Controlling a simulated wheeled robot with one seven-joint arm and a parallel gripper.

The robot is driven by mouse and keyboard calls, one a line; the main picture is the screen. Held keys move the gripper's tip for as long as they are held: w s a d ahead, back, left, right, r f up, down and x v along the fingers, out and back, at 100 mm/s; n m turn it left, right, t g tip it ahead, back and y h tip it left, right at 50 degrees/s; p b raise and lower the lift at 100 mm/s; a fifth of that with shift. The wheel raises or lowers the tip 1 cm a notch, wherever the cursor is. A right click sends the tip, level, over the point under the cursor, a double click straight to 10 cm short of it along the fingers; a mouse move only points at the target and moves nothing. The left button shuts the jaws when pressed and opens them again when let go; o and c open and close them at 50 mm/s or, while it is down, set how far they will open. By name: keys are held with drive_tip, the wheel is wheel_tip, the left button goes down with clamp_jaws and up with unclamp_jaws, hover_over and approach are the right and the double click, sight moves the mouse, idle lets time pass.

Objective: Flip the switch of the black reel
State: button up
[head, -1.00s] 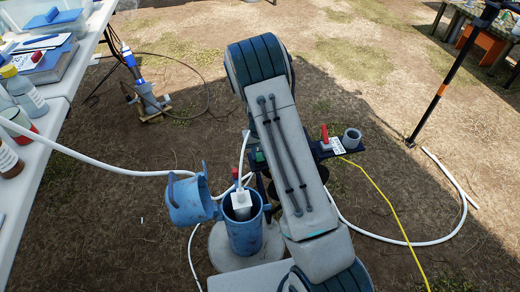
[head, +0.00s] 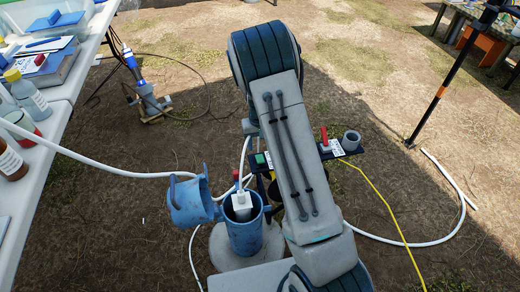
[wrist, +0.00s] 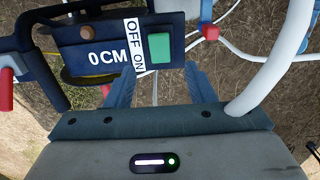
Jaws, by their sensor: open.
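The black reel's panel (wrist: 70,57) fills the upper left of the wrist view, with "0CM" in white, a brown knob and an OFF/ON label. Its green switch (wrist: 159,47) sits right of the label. In the head view the green switch (head: 261,160) shows just left of my arm, which hides most of the reel. My gripper (wrist: 163,88) is open and empty, its two fingers pointing toward the panel, just below the switch in the picture. Whether a fingertip touches the panel cannot be told.
A blue lidded pot (head: 244,232) with a white plug stands left of my arm. A white hose (head: 90,160) runs from the table to this area. A red-handled valve (head: 325,137) and grey ring sit to the right. A yellow cable (head: 390,210) lies on the ground.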

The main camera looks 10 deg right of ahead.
wheel_tip(320, 180, up, 8)
drive_tip(key=p, duration=0.1)
drive_tip(key=shift+f, duration=0.25)
drive_tip(key=shift+r, duration=0.1)
